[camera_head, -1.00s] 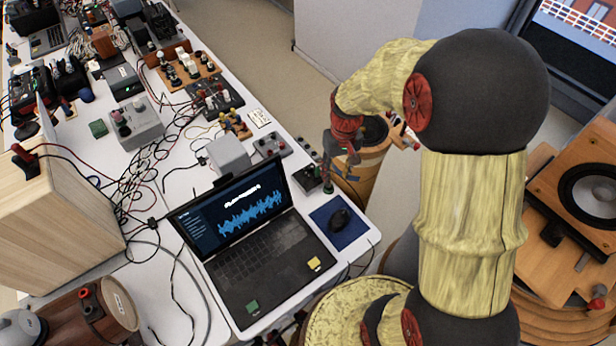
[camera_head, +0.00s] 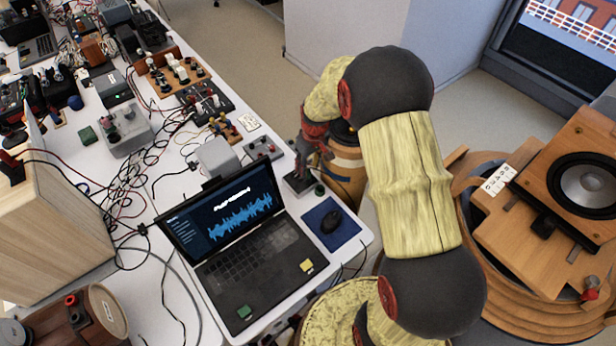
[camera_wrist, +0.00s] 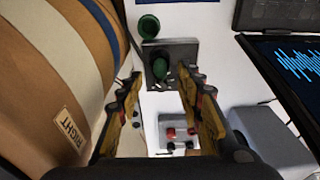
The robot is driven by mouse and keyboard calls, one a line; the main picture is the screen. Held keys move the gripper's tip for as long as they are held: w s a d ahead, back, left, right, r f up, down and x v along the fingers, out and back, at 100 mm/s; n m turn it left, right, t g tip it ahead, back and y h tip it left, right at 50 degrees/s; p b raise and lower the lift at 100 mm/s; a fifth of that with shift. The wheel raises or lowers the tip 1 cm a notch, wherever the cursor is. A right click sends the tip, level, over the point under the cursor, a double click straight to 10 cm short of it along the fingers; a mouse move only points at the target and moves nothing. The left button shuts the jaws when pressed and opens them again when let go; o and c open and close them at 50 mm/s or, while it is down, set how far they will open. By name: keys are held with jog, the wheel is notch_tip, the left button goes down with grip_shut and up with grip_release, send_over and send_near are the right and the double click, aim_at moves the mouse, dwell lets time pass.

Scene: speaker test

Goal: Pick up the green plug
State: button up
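My gripper (camera_head: 303,163) hangs over the right end of the white table, beside the laptop screen. In the wrist view my gripper (camera_wrist: 164,80) is open, with nothing held. A dark green plug-like piece (camera_wrist: 160,69) shows between and beyond the fingertips, at a small grey metal box (camera_wrist: 183,52). A second round green piece (camera_wrist: 148,27) stands on the table just past the box. In the head view one green piece (camera_head: 319,189) shows near the mouse mat, and the grey box (camera_head: 298,184) is partly under my gripper. I cannot tell which green piece is the plug meant.
The laptop (camera_head: 250,250) and the blue mat with a mouse (camera_head: 331,222) are close by. A wooden cylinder (camera_wrist: 45,75) labelled RIGHT stands close along the left of the wrist view. A box with red and black knobs (camera_wrist: 180,134) lies below the fingers. Cables cover the table's left.

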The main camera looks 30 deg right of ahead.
aim_at(308, 176)
jog(key=f, duration=0.3)
jog(key=shift+w+f+b, duration=0.2)
jog(key=shift+b, duration=0.15)
jog(key=c, duration=0.3)
jog(key=shift+r, duration=0.1)
grip_shut()
